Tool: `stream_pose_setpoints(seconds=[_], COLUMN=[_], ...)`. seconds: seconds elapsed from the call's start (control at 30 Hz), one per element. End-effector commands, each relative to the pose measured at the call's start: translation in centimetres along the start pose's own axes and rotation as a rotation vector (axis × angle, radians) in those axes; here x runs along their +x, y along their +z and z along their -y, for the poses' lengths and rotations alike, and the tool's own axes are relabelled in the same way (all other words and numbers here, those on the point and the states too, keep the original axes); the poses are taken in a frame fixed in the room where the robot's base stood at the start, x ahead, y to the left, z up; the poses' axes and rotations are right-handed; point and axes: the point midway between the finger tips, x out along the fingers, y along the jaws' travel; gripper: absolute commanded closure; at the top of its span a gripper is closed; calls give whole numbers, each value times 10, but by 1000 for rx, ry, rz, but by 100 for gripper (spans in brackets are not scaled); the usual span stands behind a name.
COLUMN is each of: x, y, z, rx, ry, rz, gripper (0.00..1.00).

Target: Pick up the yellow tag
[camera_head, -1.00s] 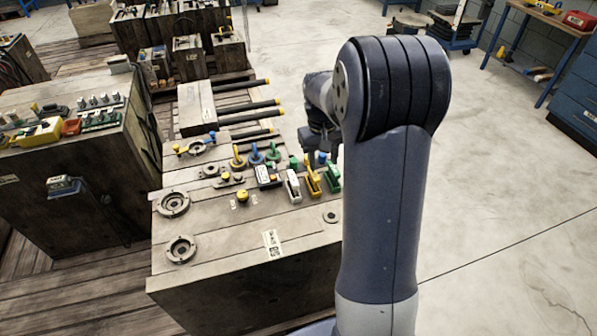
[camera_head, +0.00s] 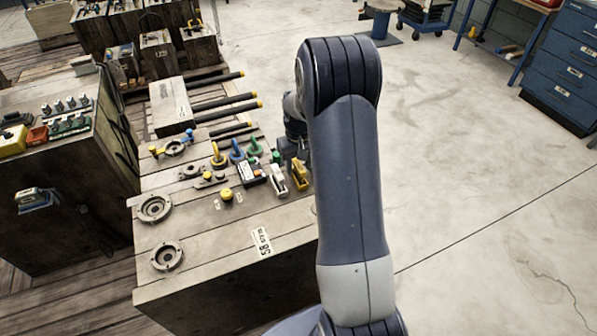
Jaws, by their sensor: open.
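Several yellow pieces stand on the pale mould block (camera_head: 200,232): an upright yellow-handled piece (camera_head: 218,157) beside blue and green ones, a round yellow knob (camera_head: 226,194) nearer the front, and a yellow clamp (camera_head: 299,177) at the right. Which of these is the yellow tag I cannot tell at this size. My gripper (camera_head: 294,153) is small and dark, over the block's right far part, just behind the yellow clamp. My own arm partly hides it. It is open, and I see nothing held in it.
A white clamp (camera_head: 277,181) and a dark box with buttons (camera_head: 250,173) crowd the block's right side. Black rods (camera_head: 225,103) with yellow ends stick out behind. Another block (camera_head: 75,165) stands at the left. Bare floor (camera_head: 460,140) lies to the right.

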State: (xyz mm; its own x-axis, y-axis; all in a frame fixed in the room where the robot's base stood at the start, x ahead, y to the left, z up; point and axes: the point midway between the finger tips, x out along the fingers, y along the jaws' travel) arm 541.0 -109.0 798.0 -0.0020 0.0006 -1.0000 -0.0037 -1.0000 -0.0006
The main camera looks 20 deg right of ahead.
Motion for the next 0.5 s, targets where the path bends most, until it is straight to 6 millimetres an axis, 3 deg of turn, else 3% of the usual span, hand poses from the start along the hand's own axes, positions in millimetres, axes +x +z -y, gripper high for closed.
stream_pose_setpoints(seconds=[0.13, 0.37, 0.5], x=[13, 14, 14], y=[0, 0, 0], z=[0, 0, 0], rx=[0, 0, 0], ry=[0, 1, 1], rz=[0, -2, -2], gripper=[56, 56, 68])
